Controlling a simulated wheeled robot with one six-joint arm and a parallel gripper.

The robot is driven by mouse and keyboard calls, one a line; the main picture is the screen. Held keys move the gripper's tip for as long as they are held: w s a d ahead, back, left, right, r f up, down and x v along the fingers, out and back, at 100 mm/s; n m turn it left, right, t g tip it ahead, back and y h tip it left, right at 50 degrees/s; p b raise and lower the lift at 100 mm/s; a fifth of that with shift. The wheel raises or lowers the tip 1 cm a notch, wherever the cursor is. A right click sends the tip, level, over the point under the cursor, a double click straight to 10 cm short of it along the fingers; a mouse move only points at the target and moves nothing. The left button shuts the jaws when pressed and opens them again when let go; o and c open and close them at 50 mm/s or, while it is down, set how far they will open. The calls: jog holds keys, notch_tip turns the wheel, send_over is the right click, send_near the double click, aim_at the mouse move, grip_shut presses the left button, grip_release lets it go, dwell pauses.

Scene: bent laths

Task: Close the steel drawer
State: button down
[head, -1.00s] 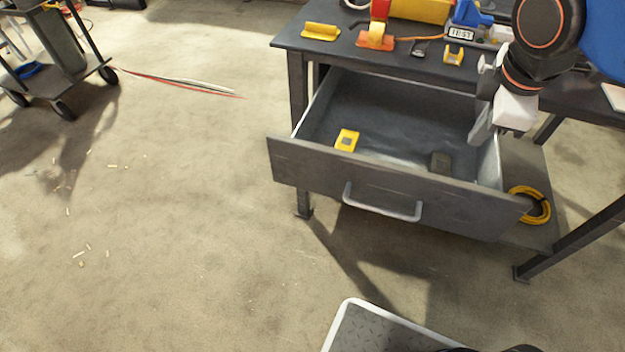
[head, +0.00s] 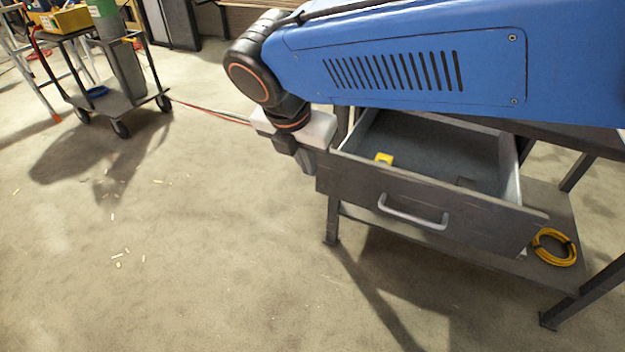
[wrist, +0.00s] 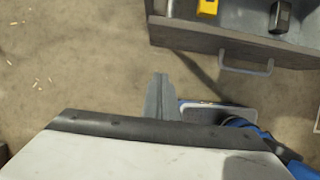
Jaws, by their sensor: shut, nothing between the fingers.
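The steel drawer (head: 345,186) stands pulled out of the workbench, with its inside showing in the head view. Its bar handle (head: 412,213) is on the front panel. A yellow item (head: 384,159) lies inside. My gripper (head: 309,178) is shut and empty at the drawer's left front corner, pointing down. In the head view I cannot tell whether it touches the panel. In the wrist view my gripper (wrist: 159,80) is apart from the drawer front (wrist: 215,46) and handle (wrist: 246,69), which are at the upper right. My blue arm hides most of the bench top.
A coiled yellow cable (head: 553,248) lies on the bench's lower shelf (head: 500,262), right of the drawer. A wheeled cart (head: 122,100) stands at the far left. A red and white cable (head: 210,108) lies on the floor.

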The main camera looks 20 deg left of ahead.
aim_at(361, 118)
jog(key=x, duration=0.3)
jog(key=w+x, duration=0.1)
jog(key=x, duration=0.3)
jog(key=w+r+x, duration=0.1)
jog(key=x, duration=0.3)
jog(key=shift+w, duration=0.75)
jog(key=w, duration=2.6)
jog(key=shift+w+d, duration=0.35)
jog(key=shift+d, duration=0.05)
jog(key=shift+w, duration=0.3)
